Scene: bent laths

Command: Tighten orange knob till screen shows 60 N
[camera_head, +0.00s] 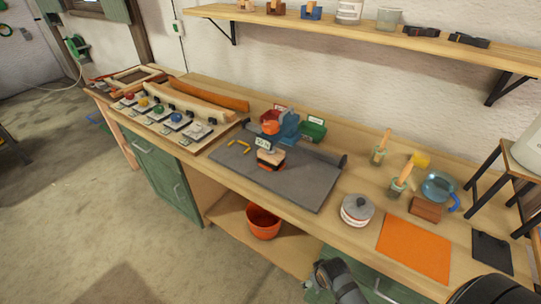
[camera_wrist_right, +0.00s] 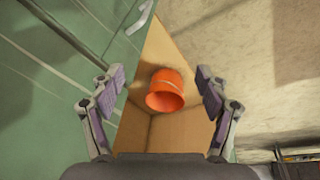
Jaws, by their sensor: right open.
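A small device (camera_head: 271,158) with orange and black sides and a pale top stands on the grey mat (camera_head: 305,185). A small lit screen (camera_head: 263,142) is at its upper back; its digits are too small to read. A row of clamps with coloured knobs lies at the left of the bench, among them a red knob (camera_head: 128,96), a yellow knob (camera_head: 143,101) and a blue knob (camera_head: 175,117). I cannot pick out an orange knob for certain. My right gripper (camera_wrist_right: 160,100) is open and empty, pointing down toward the floor-side shelf, away from the bench top. My left gripper is not in view.
An orange bucket (camera_head: 263,222) stands on the lower shelf and shows between my right fingers in the wrist view (camera_wrist_right: 165,92). Bent laths (camera_head: 200,103) lie behind the clamps. A round tin (camera_head: 357,210), an orange sheet (camera_head: 414,248) and brush jars crowd the right.

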